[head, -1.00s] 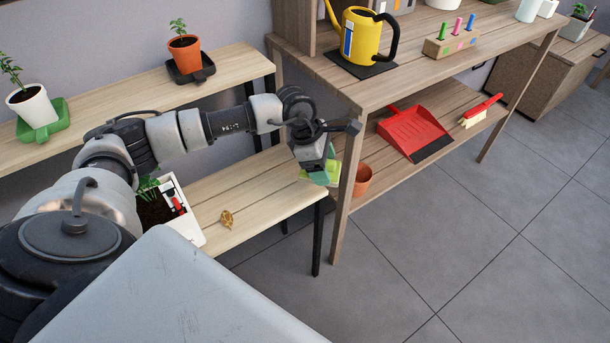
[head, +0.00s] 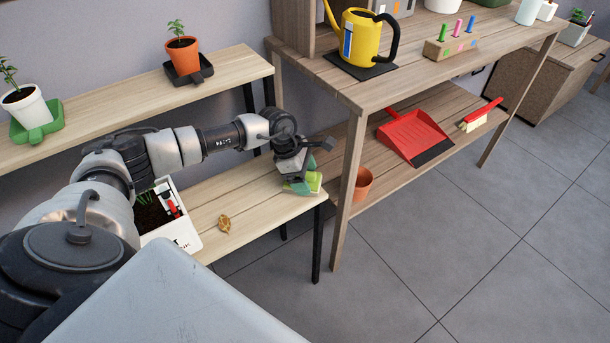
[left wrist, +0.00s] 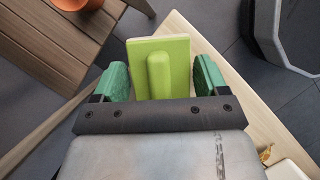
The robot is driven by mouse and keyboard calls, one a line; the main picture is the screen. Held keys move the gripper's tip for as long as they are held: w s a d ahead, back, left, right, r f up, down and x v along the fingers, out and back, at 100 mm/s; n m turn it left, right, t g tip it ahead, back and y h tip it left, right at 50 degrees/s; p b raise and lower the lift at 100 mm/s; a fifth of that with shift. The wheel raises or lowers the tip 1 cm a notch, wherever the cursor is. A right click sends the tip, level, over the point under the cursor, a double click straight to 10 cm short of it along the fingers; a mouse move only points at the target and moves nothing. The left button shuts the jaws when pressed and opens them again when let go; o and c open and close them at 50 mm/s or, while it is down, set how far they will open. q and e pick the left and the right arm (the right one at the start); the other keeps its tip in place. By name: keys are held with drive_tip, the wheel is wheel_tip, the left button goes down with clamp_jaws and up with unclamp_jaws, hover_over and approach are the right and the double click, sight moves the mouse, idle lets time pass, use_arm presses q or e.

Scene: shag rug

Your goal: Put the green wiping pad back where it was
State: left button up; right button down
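The green wiping pad (head: 314,182) is a light green square plate with a raised handle. It appears to lie at the right end of the low wooden bench (head: 262,193). It also shows in the left wrist view (left wrist: 180,55). My left gripper (head: 306,166) is just above the pad and partly hides it in the head view. In the left wrist view its two dark green fingers (left wrist: 161,80) are spread apart, one on each side of the pad's handle, with gaps between them and the handle. My right gripper is not in view.
A wooden table leg (head: 349,190) stands just right of the bench end. A terracotta pot (head: 363,184) and a red dustpan (head: 413,136) are on the lower shelf. A white planter box (head: 187,238) and a dry leaf (head: 224,223) are on the bench.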

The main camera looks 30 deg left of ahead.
use_arm(q)
drive_tip(key=o, duration=0.3)
drive_tip(key=shift+o, duration=0.2)
drive_tip(key=shift+r, duration=0.1)
drive_tip(key=p+v, duration=0.2)
drive_tip(key=v, duration=1)
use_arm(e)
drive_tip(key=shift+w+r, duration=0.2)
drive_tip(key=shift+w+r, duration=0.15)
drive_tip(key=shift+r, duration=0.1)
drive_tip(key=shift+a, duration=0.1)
